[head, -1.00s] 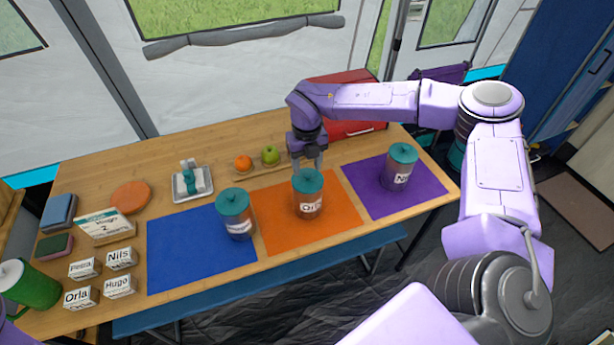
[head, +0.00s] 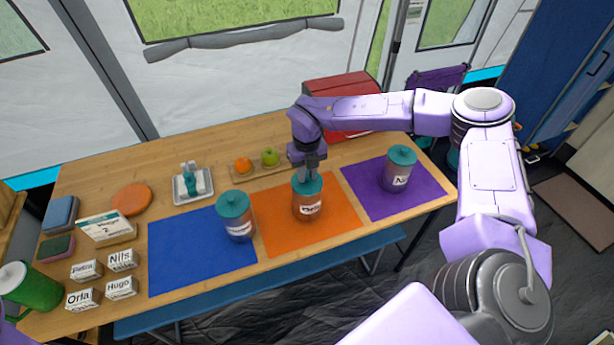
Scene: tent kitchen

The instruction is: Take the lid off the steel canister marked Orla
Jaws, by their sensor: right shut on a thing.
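A steel canister with a teal lid (head: 307,184) stands upright on the orange mat (head: 283,236); its label (head: 309,209) is small and appears to read Orla. The lid sits on the canister body (head: 306,200). My right gripper (head: 307,176) reaches down from above and is shut on this lid. Its fingertips partly hide the lid's top. My left gripper is not in view.
A lidded canister (head: 237,222) stands on the blue mat (head: 190,260), close on the left. Another (head: 398,170) stands on the purple mat (head: 365,195). Behind are an orange (head: 243,165), a green apple (head: 270,157) and a red box (head: 342,92). Name boxes (head: 80,298) lie at left.

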